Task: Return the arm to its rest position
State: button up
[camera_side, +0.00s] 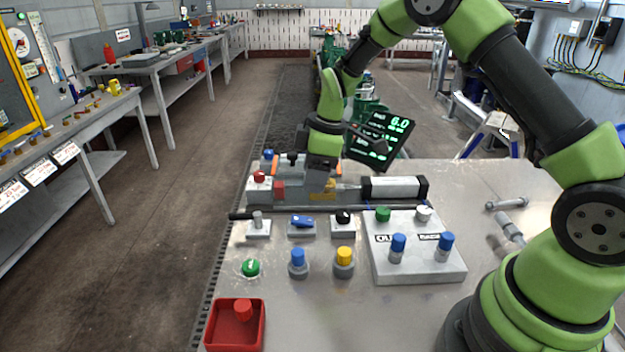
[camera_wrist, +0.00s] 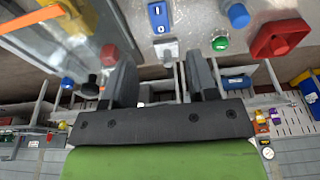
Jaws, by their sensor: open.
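My gripper (camera_wrist: 162,78) is open, with its two dark fingers apart and no object between them in the wrist view. In the side view, my green arm reaches over the far side of the metal table (camera_side: 310,310), with its wrist above the long mechanism with a black-and-silver cylinder (camera_side: 394,188). The fingers are hard to make out there. A red tray (camera_side: 210,338) at the near left corner holds a red piece (camera_side: 243,310); the tray also shows in the wrist view (camera_wrist: 283,40).
A grey block (camera_side: 420,272) carries blue, green and white knobs. Left of it stand a yellow-topped piece (camera_side: 344,256), a blue-topped piece (camera_side: 298,258) and a green button (camera_side: 251,268). A dark display (camera_side: 382,140) stands behind the mechanism. The table's near middle is clear.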

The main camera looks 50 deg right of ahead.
jog(key=s+a+r+m+t, duration=0.2)
jog(key=s+r+m, duration=0.1)
jog(key=r, duration=0.7)
jog(key=s+a+r+m+t, duration=0.1)
jog(key=s+r+m, duration=0.3)
jog(key=s, duration=0.6)
jog(key=s+a+r+m+t, duration=0.2)
jog(key=s+r+m, duration=0.3)
jog(key=s, duration=0.6)
jog(key=shift+r+m+t, duration=0.15)
jog(key=shift+m+t, duration=0.15)
jog(key=shift+m, duration=0.2)
jog(key=shift+a, duration=0.1)
